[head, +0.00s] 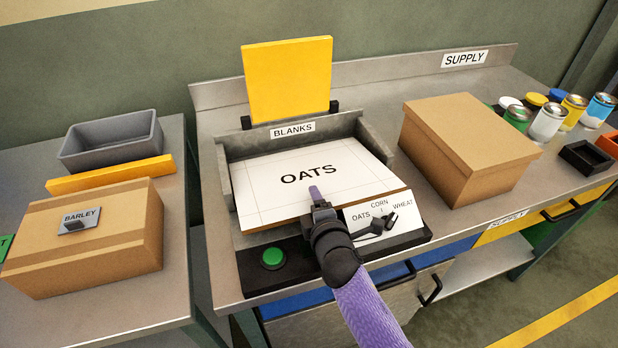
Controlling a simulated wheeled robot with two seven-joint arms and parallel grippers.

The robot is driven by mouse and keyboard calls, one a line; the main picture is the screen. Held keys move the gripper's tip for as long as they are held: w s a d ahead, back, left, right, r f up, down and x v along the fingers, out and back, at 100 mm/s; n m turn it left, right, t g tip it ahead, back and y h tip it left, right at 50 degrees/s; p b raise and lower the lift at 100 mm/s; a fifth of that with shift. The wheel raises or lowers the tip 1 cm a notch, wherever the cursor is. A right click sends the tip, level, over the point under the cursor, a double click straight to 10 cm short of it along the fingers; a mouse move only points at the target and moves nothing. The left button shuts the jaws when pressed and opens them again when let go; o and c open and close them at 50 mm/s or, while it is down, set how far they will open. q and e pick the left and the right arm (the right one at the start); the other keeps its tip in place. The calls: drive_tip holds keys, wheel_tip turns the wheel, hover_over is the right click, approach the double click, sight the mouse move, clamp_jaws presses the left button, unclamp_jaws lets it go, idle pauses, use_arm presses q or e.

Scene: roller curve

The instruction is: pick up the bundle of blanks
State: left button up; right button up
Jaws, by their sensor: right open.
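The bundle of blanks (285,195) is a flat pale stack with "OATS" printed on its top sheet. It lies in a grey tray (235,147) labelled "BLANKS" on the metal supply bench. My right gripper (316,196) is over the front edge of the bundle, below the word "OATS". It is open. Its fingers are small in the picture and partly hidden by the wrist, so I cannot tell whether they touch the bundle. My left gripper is not in view.
A black panel with a green button (273,258) and an OATS, CORN, WHEAT selector (378,215) lies in front of the tray. A yellow board (288,80) stands behind. A closed carton (465,150) is right; a "BARLEY" carton (90,250) and grey bin (112,140) are left.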

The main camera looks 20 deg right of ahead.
drive_tip(key=shift+w+f, duration=0.1)
drive_tip(key=shift+w, duration=0.2)
drive_tip(key=c, duration=0.7)
clamp_jaws()
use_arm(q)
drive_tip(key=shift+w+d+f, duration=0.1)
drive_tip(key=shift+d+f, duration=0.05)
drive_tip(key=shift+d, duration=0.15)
